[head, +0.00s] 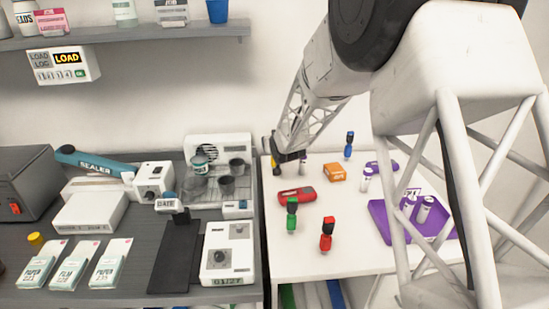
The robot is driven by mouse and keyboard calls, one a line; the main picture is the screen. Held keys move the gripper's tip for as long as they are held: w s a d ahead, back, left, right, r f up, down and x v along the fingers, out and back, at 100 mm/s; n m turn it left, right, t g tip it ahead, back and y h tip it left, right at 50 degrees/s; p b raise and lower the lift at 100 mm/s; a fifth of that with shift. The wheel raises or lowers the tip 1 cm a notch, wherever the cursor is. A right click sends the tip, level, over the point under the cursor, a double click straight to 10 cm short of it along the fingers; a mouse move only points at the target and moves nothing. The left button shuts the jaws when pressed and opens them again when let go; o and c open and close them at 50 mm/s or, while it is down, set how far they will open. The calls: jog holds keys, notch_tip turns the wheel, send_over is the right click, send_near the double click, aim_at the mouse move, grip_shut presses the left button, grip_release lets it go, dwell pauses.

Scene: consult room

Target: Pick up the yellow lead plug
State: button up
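The yellow lead plug (276,161) shows as a small yellow and dark piece near the back left corner of the white table. My gripper (287,157) is right at it, low over the table, and partly covers it. The fingers are dark and small in this view. I cannot tell whether they touch the plug or are open or shut. A green plug (291,222) and a red plug (326,241) stand upright towards the front. A blue plug (349,151) stands at the back.
A red device (296,196), an orange box (334,173) and a white and purple bottle (366,179) are near my gripper. A purple tray (381,222) with bottles lies right, partly behind my arm. A grey counter (130,296) with equipment adjoins left.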

grip_shut()
dwell(0.4)
jog(key=shift+r, duration=0.15)
notch_tip(320, 180, up, 10)
dwell(0.7)
dwell(0.4)
